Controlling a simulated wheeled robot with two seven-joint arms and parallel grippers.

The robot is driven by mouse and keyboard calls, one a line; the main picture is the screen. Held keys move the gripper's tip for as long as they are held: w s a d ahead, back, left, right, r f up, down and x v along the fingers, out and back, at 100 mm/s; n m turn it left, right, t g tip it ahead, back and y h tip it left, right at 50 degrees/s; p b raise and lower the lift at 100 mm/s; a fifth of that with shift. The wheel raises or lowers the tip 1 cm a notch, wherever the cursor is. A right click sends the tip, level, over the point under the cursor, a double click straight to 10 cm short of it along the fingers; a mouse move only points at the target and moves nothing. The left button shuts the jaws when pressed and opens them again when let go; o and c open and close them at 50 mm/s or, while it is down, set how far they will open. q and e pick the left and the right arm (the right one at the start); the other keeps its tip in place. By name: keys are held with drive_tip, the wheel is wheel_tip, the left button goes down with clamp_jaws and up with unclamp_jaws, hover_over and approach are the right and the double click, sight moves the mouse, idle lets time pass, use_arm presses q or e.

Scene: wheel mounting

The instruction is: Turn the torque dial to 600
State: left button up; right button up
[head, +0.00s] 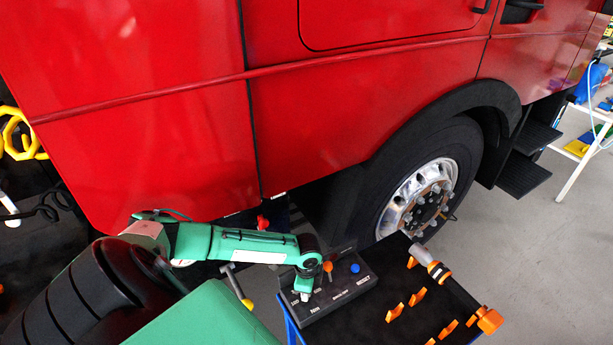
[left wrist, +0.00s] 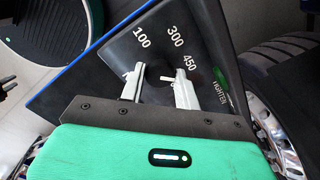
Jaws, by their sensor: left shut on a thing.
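A dark control box (head: 345,293) stands at the left end of the black-topped cart, with an orange knob and a blue knob on it. My left gripper (head: 303,290) reaches down onto its near left corner. In the left wrist view the two pale fingers of the left gripper (left wrist: 158,88) are over the dial face (left wrist: 200,45), which bears the labels 100, 300 and 450. A label by the left finger is partly covered. The left gripper is shut on the torque dial, mostly hidden by the fingers; a small pale pointer (left wrist: 168,78) shows between them. The 600 mark is not readable. My right gripper is not in view.
A green control (left wrist: 220,78) marked TIGHTEN lies right of the dial. The black cart top (head: 385,270) holds several orange holders (head: 418,297) and an orange-ended tool (head: 438,272). The red truck (head: 370,100) and its wheel (head: 418,198) stand close behind.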

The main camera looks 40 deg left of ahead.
use_arm(q)
drive_tip(key=m, duration=0.4)
drive_tip(key=shift+m, duration=0.3)
drive_tip(key=m, duration=0.4)
drive_tip(key=shift+m, duration=0.4)
drive_tip(key=o, duration=1)
drive_tip(key=shift+r, duration=0.1)
